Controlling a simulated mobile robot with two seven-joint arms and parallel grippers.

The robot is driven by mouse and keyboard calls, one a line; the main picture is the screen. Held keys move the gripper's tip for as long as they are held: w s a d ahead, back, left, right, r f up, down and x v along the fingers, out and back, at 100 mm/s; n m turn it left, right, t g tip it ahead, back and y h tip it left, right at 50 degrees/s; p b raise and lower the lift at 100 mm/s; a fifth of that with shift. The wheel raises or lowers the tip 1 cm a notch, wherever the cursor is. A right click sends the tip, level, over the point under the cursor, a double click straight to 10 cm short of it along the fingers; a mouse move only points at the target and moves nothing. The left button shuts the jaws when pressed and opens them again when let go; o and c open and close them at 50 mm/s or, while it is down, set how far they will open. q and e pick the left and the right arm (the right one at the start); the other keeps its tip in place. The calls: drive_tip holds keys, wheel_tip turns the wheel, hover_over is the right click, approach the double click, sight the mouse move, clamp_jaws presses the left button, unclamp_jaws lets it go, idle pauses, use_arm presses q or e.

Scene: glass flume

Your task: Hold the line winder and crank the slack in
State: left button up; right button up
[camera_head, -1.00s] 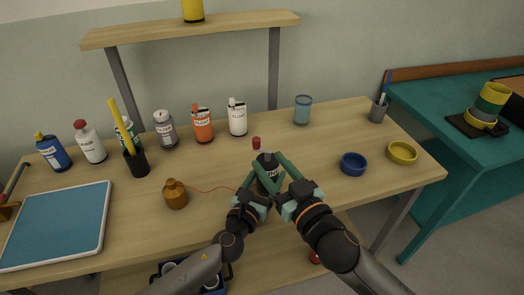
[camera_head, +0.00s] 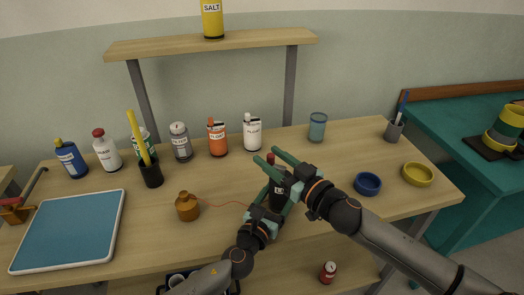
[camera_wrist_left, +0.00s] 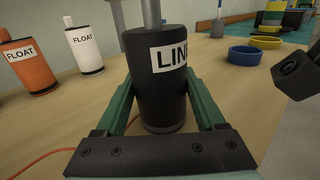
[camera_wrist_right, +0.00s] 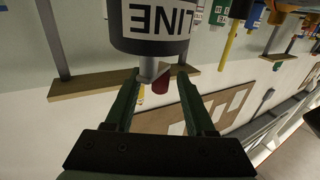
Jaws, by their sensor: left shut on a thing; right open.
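The line winder (camera_head: 279,192) is a black cylinder with a white LINE label, upright over the table. My left gripper (camera_wrist_left: 160,100) is shut on its body, one finger on each side. A grey crank shaft (camera_wrist_right: 148,73) and a red knob (camera_wrist_right: 160,86) are at the winder's top. My right gripper (camera_head: 268,157) is open at the top of the winder, its fingers on either side of the knob without visible grip. A thin orange line (camera_head: 225,202) runs from the winder to a brown bottle-shaped weight (camera_head: 187,207) on the table.
Several labelled bottles, including a white FLOAT one (camera_head: 252,134), and a clear blue cup (camera_head: 317,127) stand along the back. Blue (camera_head: 367,184) and yellow (camera_head: 418,175) bowls sit at right. A blue-topped tray (camera_head: 70,230) lies at left. A shelf (camera_head: 215,44) spans above.

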drive_tip(key=shift+x, duration=1.75)
clamp_jaws()
